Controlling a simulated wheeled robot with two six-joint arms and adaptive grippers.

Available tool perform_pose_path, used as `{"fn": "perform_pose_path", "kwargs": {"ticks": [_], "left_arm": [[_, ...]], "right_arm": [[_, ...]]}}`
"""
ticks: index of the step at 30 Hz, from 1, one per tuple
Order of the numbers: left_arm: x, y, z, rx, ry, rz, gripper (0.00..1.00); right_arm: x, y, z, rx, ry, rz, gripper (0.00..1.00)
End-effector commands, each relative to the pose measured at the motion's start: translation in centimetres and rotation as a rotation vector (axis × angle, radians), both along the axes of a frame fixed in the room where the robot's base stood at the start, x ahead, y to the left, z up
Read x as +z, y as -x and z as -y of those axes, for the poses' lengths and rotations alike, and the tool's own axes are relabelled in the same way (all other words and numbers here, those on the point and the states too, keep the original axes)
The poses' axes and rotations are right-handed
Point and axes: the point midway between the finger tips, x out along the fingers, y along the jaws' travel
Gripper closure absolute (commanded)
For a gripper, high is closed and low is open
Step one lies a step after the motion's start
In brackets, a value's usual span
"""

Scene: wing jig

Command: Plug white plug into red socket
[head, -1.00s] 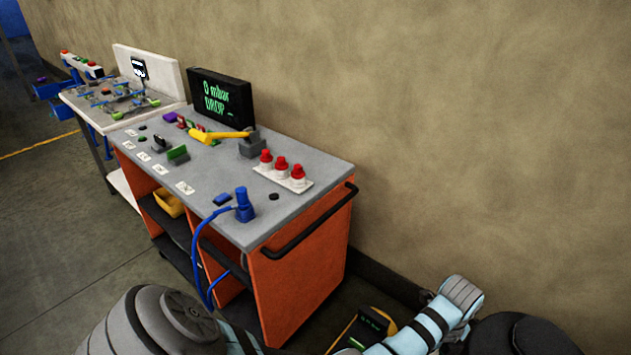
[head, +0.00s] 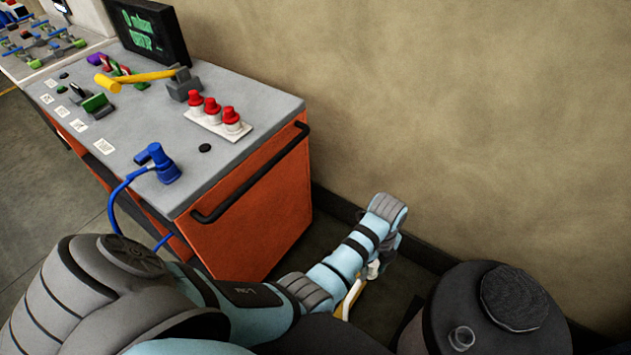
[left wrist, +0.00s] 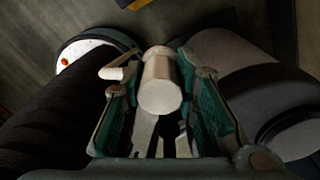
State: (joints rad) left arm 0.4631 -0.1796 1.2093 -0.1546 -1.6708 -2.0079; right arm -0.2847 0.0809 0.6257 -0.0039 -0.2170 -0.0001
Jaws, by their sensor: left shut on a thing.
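The white plug (left wrist: 160,85) is a pale cylinder seen end-on in the left wrist view. My left gripper (left wrist: 158,92) is shut on it, its green-padded fingers on either side. In the head view, my left arm reaches low in front of the orange cart, and its gripper (head: 372,270) is small and partly hidden beyond the wrist. A small red piece (head: 107,63) sits between purple and green ones at the cart's back. I cannot tell whether it is the red socket. My right gripper is not in view.
The orange cart (head: 245,215) has a grey top and a black side handle (head: 250,175). On it are a blue connector (head: 160,165) with a cable, several red-capped white knobs (head: 213,110), a yellow-handled lever (head: 130,78) and a black screen (head: 150,30). A wall (head: 480,110) stands behind.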

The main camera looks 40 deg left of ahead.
Motion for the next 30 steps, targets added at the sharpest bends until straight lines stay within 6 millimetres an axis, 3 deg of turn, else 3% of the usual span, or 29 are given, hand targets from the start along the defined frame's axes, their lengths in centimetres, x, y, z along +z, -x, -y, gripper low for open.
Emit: {"fn": "perform_pose_path", "kwargs": {"ticks": [1,6,9,12,17,25,30], "left_arm": [[-6.5,1.4,-1.6,0.011,-0.005,-0.005,1.00],[-20.1,5.1,-7.5,0.048,-0.005,0.003,1.00],[-26.8,6.4,-10.6,0.068,-0.008,0.002,1.00],[-31.3,7.2,-12.9,0.082,-0.010,-0.004,1.00],[-33.9,7.7,-14.4,0.088,-0.013,-0.005,1.00],[-36.2,7.8,-14.4,0.087,-0.012,-0.008,1.00],[-37.8,8.0,-14.4,0.087,-0.013,-0.009,1.00]], "right_arm": [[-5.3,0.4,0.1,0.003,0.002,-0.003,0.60],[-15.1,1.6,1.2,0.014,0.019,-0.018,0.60],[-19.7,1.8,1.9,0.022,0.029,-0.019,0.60],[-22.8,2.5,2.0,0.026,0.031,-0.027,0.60],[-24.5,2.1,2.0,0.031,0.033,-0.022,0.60],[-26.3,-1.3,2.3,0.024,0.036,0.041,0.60],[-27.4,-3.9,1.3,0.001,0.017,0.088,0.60]]}}
